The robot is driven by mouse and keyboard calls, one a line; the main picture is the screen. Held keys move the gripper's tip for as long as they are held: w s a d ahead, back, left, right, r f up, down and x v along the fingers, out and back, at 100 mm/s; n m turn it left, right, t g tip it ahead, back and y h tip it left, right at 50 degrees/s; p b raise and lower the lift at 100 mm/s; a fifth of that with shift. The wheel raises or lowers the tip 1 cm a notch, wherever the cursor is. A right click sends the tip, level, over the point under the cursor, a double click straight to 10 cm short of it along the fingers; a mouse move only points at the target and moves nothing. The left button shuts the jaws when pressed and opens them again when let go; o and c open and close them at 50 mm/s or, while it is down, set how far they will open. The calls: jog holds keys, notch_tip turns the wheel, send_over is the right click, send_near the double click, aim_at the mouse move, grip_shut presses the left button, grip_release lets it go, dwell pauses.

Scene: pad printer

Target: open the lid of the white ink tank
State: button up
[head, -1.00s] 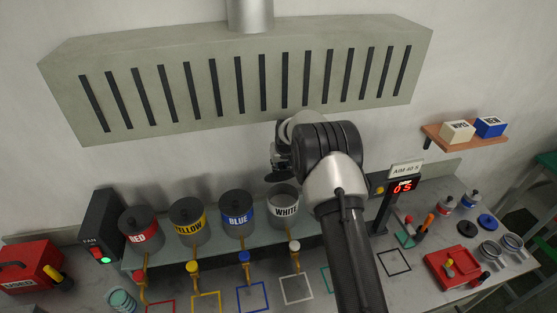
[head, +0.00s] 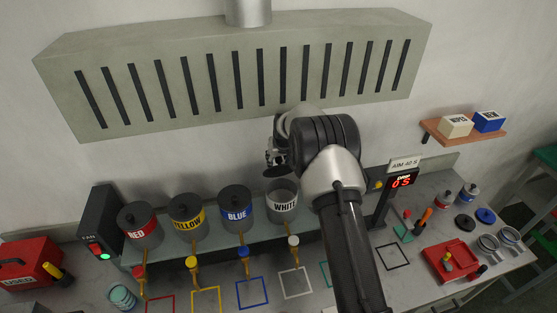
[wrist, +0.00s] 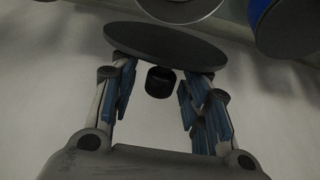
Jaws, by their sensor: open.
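The white ink tank (head: 283,209) stands at the right end of the row of tanks in the head view. Its top looks uncovered, with a pale rim. Its dark round lid (wrist: 165,46) shows in the wrist view, apart from the tank's round rim (wrist: 180,10), with its black knob (wrist: 160,82) towards me. My gripper (wrist: 160,88) is open, with a finger on each side of the knob and gaps visible between. In the head view, my gripper (head: 274,160) is above and behind the tank, partly hidden by my wrist. How the lid is supported is hidden.
The blue tank (head: 236,213) stands close to the left of the white one, with yellow (head: 187,218) and red (head: 140,228) beyond. The slotted hood (head: 235,90) hangs above. A timer display (head: 402,181) stands to the right.

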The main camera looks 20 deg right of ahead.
jog(key=v, duration=0.7)
jog(key=shift+s+r, duration=0.1)
jog(key=shift+r, duration=0.15)
jog(key=shift+c, duration=0.3)
